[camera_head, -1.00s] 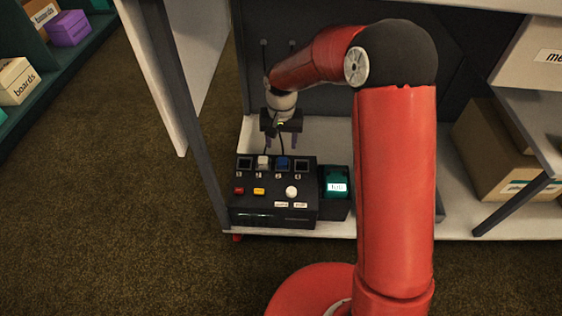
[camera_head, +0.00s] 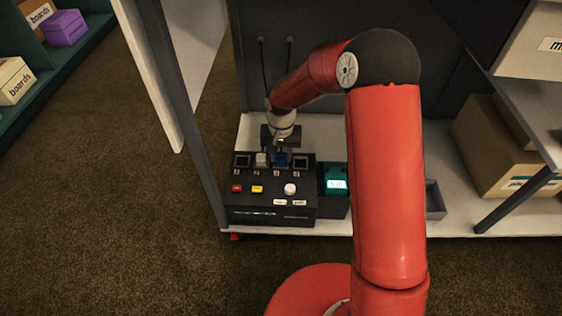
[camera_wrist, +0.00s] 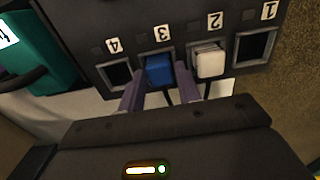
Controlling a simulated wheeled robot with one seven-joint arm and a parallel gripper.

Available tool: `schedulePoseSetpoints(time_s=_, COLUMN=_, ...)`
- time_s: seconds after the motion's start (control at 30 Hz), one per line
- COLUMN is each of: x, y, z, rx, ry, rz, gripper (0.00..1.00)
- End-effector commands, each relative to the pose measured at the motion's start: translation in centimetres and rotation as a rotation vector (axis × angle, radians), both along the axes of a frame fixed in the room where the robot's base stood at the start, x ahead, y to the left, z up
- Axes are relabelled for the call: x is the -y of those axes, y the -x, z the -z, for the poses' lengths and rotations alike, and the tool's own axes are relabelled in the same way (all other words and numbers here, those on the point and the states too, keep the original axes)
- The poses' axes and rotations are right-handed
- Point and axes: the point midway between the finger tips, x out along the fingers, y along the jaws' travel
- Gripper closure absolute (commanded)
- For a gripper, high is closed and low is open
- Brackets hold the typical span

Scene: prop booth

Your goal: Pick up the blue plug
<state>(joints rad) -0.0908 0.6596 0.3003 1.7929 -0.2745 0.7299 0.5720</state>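The blue plug (camera_wrist: 158,70) sits in the socket marked 3 on the black panel. In the head view the blue plug (camera_head: 282,160) is partly hidden under my gripper (camera_head: 281,150). The white plug (camera_wrist: 209,61) is in socket 2, just beside the right finger. Sockets 4 (camera_wrist: 118,74) and 1 (camera_wrist: 254,46) are empty.
The black control box (camera_head: 270,208) has red, yellow and white buttons on its sloped face. A teal device (camera_head: 335,180) with a lit display stands right of it, and a grey tray (camera_head: 435,200) lies further right. A post (camera_head: 190,120) rises at the left.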

Motion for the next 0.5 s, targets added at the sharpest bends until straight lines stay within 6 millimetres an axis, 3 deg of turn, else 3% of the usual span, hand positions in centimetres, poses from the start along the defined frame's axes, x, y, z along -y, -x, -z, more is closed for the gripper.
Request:
schedulePoseSetpoints(time_s=0.03, x=0.0, y=0.0, z=-0.01, rx=0.0, ry=0.0, rz=0.0, gripper=0.73)
schedulePoseSetpoints(time_s=0.2, x=0.0, y=0.0, z=-0.02, rx=0.0, ry=0.0, rz=0.0, gripper=0.96)
schedulePoseSetpoints(time_s=0.5, x=-0.01, y=-0.05, z=-0.78, rx=0.002, ry=0.0, rz=0.0, gripper=0.96)
